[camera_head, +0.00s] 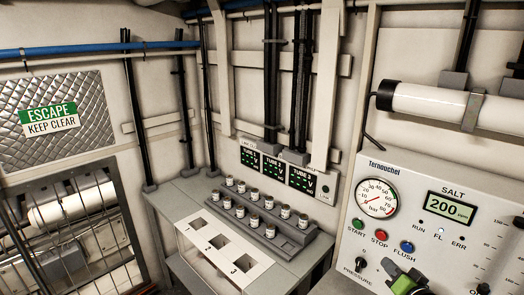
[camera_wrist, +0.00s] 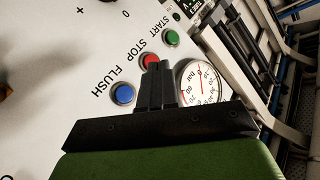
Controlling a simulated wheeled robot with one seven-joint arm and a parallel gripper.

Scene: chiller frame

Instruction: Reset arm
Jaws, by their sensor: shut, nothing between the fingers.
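My gripper (camera_wrist: 157,68) shows in the wrist view with its two dark fingers together, shut and empty. Its green body fills the bottom of that view. In the head view my gripper (camera_head: 387,264) is at the lower right, in front of the control panel below the flush button. In the wrist view the fingertips overlap the lower edge of the red stop button (camera_wrist: 150,61); I cannot tell the gap to the panel. The blue flush button (camera_wrist: 123,94) is left of the fingers, the green start button (camera_wrist: 171,37) is above, and the pressure gauge (camera_wrist: 203,84) is to the right.
The white control panel (camera_head: 445,185) carries a salt display (camera_head: 450,207) reading 200 and a pressure knob (camera_head: 361,264). A grey bench (camera_head: 172,200) holds a rack of several small jars (camera_head: 254,220). A white cylinder (camera_head: 455,105) is mounted above the panel.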

